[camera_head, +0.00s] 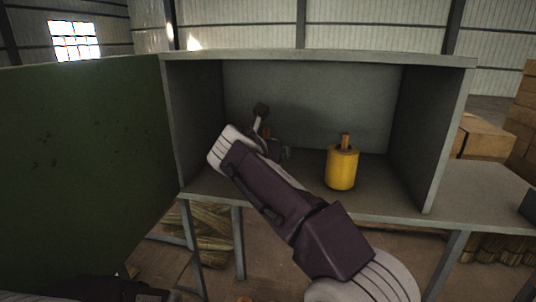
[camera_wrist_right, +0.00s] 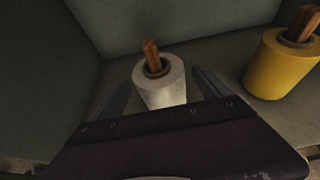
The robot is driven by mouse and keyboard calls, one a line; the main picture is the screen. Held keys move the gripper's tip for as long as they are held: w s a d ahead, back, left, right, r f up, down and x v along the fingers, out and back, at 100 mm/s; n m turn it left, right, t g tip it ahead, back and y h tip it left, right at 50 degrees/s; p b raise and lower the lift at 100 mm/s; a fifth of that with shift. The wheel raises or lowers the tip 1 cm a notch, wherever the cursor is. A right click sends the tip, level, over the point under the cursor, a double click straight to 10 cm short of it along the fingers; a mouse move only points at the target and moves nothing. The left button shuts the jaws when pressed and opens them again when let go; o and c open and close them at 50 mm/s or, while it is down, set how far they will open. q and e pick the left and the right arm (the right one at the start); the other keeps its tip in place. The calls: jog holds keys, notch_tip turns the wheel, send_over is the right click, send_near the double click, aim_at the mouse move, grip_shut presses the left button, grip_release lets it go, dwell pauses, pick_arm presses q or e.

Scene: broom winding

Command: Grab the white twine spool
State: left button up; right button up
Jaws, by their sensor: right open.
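The white twine spool (camera_wrist_right: 163,88) stands upright in the right wrist view, with a brown wooden piece (camera_wrist_right: 151,55) sticking up from its core. My right gripper (camera_wrist_right: 164,80) is open, with one finger on each side of the spool's image. Visible gaps separate both fingers from the spool. In the head view my right arm reaches into the cabinet, and the gripper end (camera_head: 275,150) is near its left part. There the arm hides most or all of the white spool. My left gripper is not in view.
A yellow spool (camera_head: 341,168) stands upright to the right on the cabinet floor; it also shows in the wrist view (camera_wrist_right: 283,66). The grey cabinet (camera_head: 315,57) has side walls, a top and a back. A green panel (camera_head: 85,165) stands at left.

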jog(key=shift+s, duration=0.35)
jog(key=p+x, duration=0.3)
jog(key=x, duration=0.5)
jog(key=shift+s+a, duration=0.1)
jog(key=shift+a, duration=0.05)
jog(key=shift+s+a+r, duration=0.15)
jog(key=shift+s+r, duration=0.1)
jog(key=shift+s, duration=0.35)
jog(key=shift+c, duration=0.2)
jog(key=c, duration=0.5)
jog(key=shift+w+f, duration=0.1)
jog(key=shift+w, duration=0.2)
jog(key=c, duration=1.2)
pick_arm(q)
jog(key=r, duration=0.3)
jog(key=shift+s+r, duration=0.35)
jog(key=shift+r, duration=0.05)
